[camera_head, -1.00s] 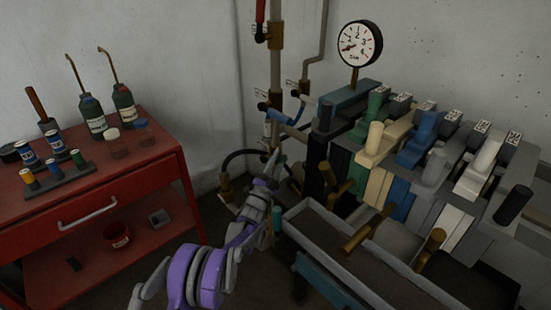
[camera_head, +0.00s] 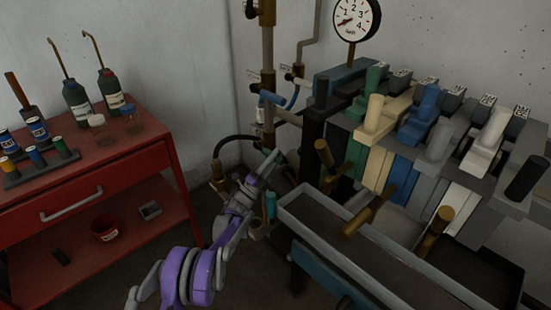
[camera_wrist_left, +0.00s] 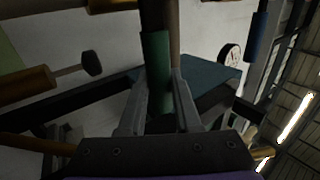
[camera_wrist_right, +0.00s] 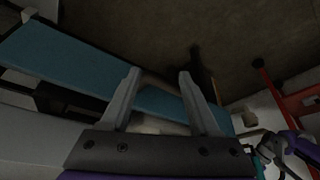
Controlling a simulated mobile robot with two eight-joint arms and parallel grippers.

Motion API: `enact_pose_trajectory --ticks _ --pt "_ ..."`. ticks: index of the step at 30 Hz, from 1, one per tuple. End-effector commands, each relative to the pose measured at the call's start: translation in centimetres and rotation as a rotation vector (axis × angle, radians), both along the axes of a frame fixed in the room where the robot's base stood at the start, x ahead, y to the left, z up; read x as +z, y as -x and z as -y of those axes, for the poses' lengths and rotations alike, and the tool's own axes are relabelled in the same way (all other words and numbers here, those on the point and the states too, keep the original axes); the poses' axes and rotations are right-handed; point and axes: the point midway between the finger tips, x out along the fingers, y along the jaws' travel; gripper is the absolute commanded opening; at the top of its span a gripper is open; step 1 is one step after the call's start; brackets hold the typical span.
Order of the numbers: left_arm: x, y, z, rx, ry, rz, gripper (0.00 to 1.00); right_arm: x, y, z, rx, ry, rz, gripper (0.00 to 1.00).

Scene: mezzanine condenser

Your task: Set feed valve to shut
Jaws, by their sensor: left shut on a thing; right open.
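My left gripper (camera_head: 272,160) is by the brass pipework left of the machine in the head view. In the left wrist view its fingers (camera_wrist_left: 160,105) are shut on a green handle sleeve (camera_wrist_left: 157,70), with a brown pipe just behind it. The held handle is hard to make out in the head view, and I cannot read a feed valve label. A blue-handled valve (camera_head: 279,101) sits higher on the pipes. My right gripper (camera_wrist_right: 158,85) is open and empty in its own wrist view, and out of the head view.
A bank of coloured levers (camera_head: 420,115) and a grey trough (camera_head: 330,215) stand on the right. A gauge (camera_head: 356,18) rises above them. A red cart (camera_head: 120,170) with bottles is on the left. A blue beam (camera_wrist_right: 75,70) lies near my right gripper.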

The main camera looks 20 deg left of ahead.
Motion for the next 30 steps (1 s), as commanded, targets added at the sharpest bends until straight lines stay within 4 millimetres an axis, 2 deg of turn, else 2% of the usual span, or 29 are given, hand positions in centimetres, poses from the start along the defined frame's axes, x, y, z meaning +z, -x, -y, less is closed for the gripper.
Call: enact_pose_trajectory --ticks 11,12,16,26,30 --pt "-0.2 0.0 0.0 0.001 -0.008 0.001 0.00 0.0 0.0 0.0 0.000 0.000 0.000 0.62" --pt "-0.2 0.0 0.0 0.001 -0.007 0.001 0.37 0.0 0.0 0.0 0.000 0.000 0.000 0.62" --pt "-0.2 0.0 0.0 0.002 -0.007 0.000 0.61 0.0 0.0 0.0 0.000 0.000 0.000 0.62" --pt "-0.2 0.1 -0.1 0.001 -0.006 0.001 0.62 0.0 0.0 0.0 0.000 0.000 0.000 0.62" --pt "-1.0 1.2 -0.8 0.003 -0.006 0.001 0.62 0.1 0.0 0.0 0.000 0.000 0.000 0.62"
